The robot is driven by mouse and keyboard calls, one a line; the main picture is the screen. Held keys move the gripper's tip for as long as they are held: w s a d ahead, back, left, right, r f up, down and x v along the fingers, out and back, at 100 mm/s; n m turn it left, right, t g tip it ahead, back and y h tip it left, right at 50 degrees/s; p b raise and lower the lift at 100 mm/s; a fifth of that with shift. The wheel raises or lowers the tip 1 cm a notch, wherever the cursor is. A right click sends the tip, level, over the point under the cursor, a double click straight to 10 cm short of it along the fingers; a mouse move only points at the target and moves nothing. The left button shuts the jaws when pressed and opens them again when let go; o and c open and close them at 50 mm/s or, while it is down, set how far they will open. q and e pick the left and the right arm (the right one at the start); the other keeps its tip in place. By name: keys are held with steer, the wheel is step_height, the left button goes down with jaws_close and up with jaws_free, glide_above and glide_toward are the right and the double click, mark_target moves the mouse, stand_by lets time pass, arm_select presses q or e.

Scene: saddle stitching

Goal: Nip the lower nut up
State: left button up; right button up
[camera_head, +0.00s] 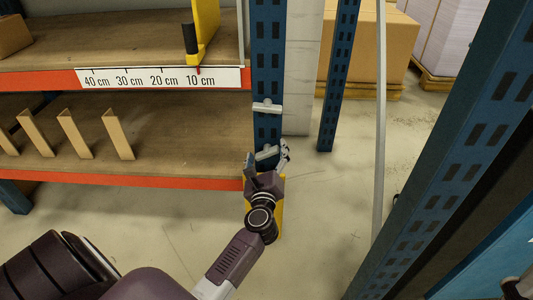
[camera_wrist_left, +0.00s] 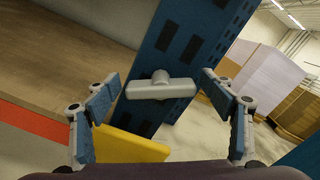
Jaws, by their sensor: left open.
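The lower nut (camera_head: 266,153) is a pale grey wing-shaped piece on the front of the blue slotted upright (camera_head: 267,60). A similar upper nut (camera_head: 266,106) sits above it on the same upright. My left gripper (camera_head: 267,156) is open at the lower nut, one finger on each side. In the left wrist view a nut (camera_wrist_left: 160,87) lies crosswise between the two spread fingers (camera_wrist_left: 162,88), with visible gaps to both. It looks like the lower one. My right gripper is not in view.
Wooden shelves with orange edges, a white centimetre scale (camera_head: 158,78) and several cardboard pieces (camera_head: 118,135) lie left of the upright. A yellow part (camera_head: 280,208) is low behind my gripper; yellow also shows in the wrist view (camera_wrist_left: 130,148). Another blue post (camera_head: 450,130) stands right.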

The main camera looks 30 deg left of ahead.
arm_select(q)
steer(key=shift+c, duration=0.3)
steer(key=c, duration=1.1)
steer(key=shift+r, duration=0.1)
